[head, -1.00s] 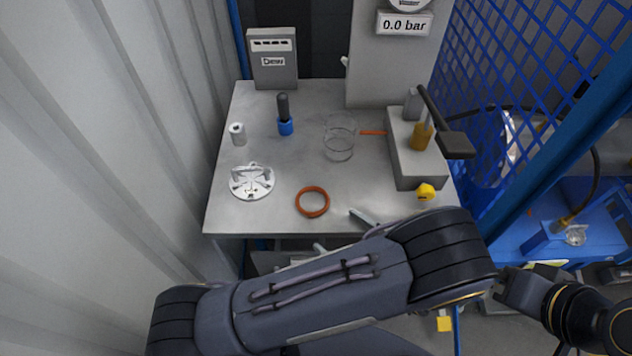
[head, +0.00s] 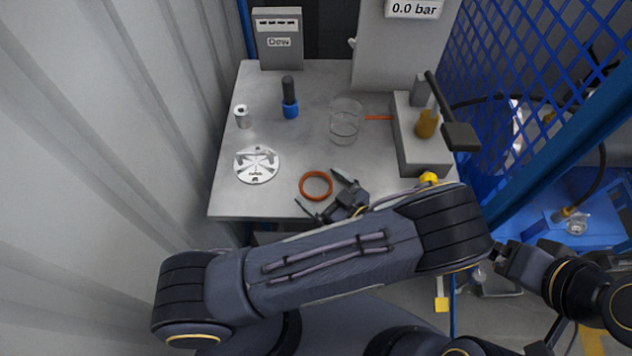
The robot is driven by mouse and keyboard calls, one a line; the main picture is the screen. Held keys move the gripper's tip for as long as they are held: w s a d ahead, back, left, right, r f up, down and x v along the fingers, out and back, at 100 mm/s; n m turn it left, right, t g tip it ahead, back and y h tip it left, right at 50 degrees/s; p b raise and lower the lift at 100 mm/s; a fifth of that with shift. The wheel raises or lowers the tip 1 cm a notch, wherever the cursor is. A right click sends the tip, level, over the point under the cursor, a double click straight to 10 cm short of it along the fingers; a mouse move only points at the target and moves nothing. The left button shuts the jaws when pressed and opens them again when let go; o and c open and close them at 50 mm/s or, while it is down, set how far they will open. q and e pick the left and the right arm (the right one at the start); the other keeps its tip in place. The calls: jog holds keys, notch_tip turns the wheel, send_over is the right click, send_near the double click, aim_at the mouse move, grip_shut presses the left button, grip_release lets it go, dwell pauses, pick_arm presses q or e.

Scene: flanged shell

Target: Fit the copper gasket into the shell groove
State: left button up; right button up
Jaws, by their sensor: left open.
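The copper gasket (head: 316,198), a copper-orange ring, lies flat on the grey table near its front edge in the head view. My left gripper (head: 322,192) is open, its two dark fingers spread at the ring's right and front sides; I cannot tell whether they touch it. A round white metal piece with spoke-like marks (head: 257,164) lies left of the ring. A clear glass cylinder (head: 344,122) stands behind the ring. I cannot tell which piece is the shell, and no groove is clear. Part of my right arm shows at lower right; its fingers are hidden.
On the table (head: 285,205) stand a blue-based black tool (head: 290,106), a small metal cylinder (head: 242,117), a grey "Dew" box (head: 279,42) and a grey block (head: 420,145) with a lever. A yellow knob (head: 429,178) sits near my forearm. Blue mesh (head: 540,60) bounds the right.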

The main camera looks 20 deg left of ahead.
pick_arm(q)
jog(key=shift+c, duration=0.4)
jog(key=c, duration=1.1)
jog(key=shift+r, duration=0.15)
jog(key=shift+r+p, duration=0.25)
jog(key=shift+p, duration=0.05)
notch_tip(320, 180, up, 2)
jog(key=shift+r+p, duration=0.2)
jog(key=shift+p, duration=0.65)
jog(key=s+d+r+p, duration=0.1)
jog(key=s+d+r, duration=0.1)
jog(key=d+r, duration=0.1)
jog(key=s+d+r+p, duration=0.2)
jog(key=d+r, duration=0.1)
jog(key=d, duration=0.2)
jog(key=s+d+r+p, duration=0.1)
jog(key=s+d+r, duration=0.1)
jog(key=d+r, duration=0.2)
jog(key=shift+s+d+p, duration=0.25)
jog(key=shift+s+p, duration=0.1)
jog(key=shift+s, duration=0.05)
jog(key=shift+a+f, duration=0.1)
jog(key=shift+a, duration=0.05)
